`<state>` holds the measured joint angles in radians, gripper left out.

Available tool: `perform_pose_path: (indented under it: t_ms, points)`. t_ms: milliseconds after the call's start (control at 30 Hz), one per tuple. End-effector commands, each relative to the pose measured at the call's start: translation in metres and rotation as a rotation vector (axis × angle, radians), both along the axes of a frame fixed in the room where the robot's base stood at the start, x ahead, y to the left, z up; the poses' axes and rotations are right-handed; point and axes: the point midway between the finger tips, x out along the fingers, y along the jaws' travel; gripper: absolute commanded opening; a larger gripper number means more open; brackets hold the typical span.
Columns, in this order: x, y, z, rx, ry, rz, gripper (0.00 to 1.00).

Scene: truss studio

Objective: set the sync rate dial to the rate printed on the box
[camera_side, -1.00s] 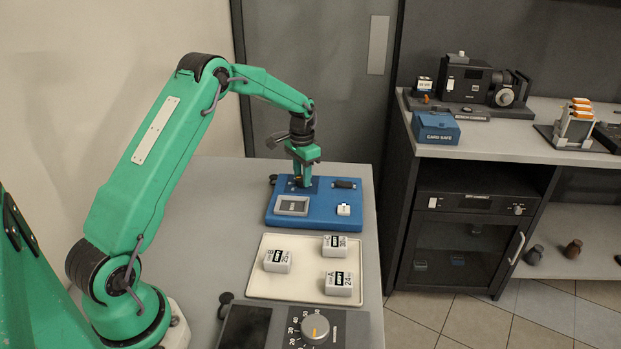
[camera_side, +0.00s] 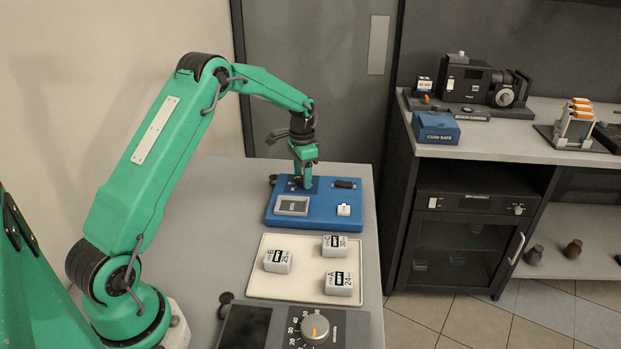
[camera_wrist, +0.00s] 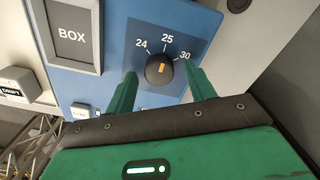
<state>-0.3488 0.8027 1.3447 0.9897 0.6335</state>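The sync rate dial (camera_wrist: 159,75) is a dark knob with an orange mark on a blue panel (camera_wrist: 112,78). The numbers 24, 25 and 30 arc above it in the wrist view; I cannot tell which one the mark points to. My gripper (camera_wrist: 160,71) is open, with one green finger on each side of the knob in that view; contact is unclear. In the side view my gripper (camera_side: 305,184) is low over the panel's far left and hides the dial. White boxes marked A 24 (camera_side: 338,289), B 25 (camera_side: 276,266) and C 30 (camera_side: 335,249) stand on a cream tray (camera_side: 289,292).
The panel also bears a grey frame (camera_side: 292,207) reading BOX in the wrist view, a white block (camera_side: 344,210) and a dark part (camera_side: 345,184). Another unit with a big grey dial (camera_side: 315,331) stands nearest the camera. Shelves with a camera (camera_side: 467,80) stand right.

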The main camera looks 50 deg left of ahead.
Motion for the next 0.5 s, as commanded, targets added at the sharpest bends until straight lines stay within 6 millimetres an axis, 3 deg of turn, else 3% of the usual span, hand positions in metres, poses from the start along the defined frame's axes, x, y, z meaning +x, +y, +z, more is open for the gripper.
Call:
perform_pose_path:
  t_ms: [300, 500]
  points:
    - [-0.001, 0.000, -0.001, -0.001, 0.003, 0.001, 0.54]
    - [0.000, 0.000, 0.010, 0.000, 0.002, 0.001, 0.54]
